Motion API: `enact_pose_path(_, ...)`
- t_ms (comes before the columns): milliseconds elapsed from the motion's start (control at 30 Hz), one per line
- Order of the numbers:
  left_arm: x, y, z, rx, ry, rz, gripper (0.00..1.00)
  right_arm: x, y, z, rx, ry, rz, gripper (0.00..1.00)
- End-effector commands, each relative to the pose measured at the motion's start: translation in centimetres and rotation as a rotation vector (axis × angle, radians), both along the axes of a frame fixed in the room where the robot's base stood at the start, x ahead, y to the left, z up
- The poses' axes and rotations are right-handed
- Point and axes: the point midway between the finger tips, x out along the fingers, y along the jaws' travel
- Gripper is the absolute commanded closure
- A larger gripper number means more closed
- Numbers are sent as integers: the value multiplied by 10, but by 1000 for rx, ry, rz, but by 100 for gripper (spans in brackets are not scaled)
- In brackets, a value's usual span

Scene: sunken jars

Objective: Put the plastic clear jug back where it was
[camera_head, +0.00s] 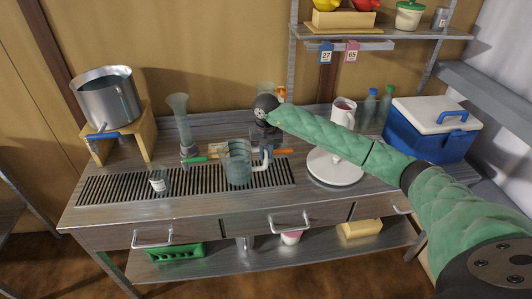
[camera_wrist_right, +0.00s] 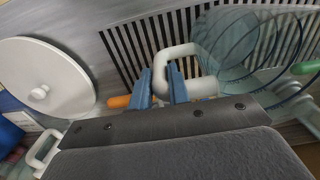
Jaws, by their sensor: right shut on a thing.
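My right gripper (camera_head: 265,146) reaches down from above and is shut on the handle. In the right wrist view its two blue fingers (camera_wrist_right: 162,80) are at the pale handle loop (camera_wrist_right: 178,50), and the jug's clear body (camera_wrist_right: 240,45) is to the right. My left gripper is not in view.
A round white disc (camera_head: 335,168) lies right of the jug. A small jar (camera_head: 159,181) and a tall clear vessel (camera_head: 180,122) stand to the left. Orange- and green-handled tools lie behind the jug. A pot (camera_head: 107,98), mug (camera_head: 343,111) and blue cooler (camera_head: 428,130) stand farther out.

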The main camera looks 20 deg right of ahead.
Motion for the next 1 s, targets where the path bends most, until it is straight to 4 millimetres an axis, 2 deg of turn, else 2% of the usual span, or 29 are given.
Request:
enact_pose_path(267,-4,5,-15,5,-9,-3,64,0,0,-11,1,-1,1,100)
enact_pose_path(800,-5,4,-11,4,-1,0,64,0,0,-14,1,-1,1,100)
enact_pose_path(833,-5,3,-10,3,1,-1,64,0,0,-14,0,0,1,78)
enact_pose_path(900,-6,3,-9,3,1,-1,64,0,0,-14,0,0,1,65)
enact_pose_path(933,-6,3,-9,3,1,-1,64,0,0,-14,0,0,1,60)
enact_pose_path(1000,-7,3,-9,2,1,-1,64,0,0,-14,0,0,1,60)
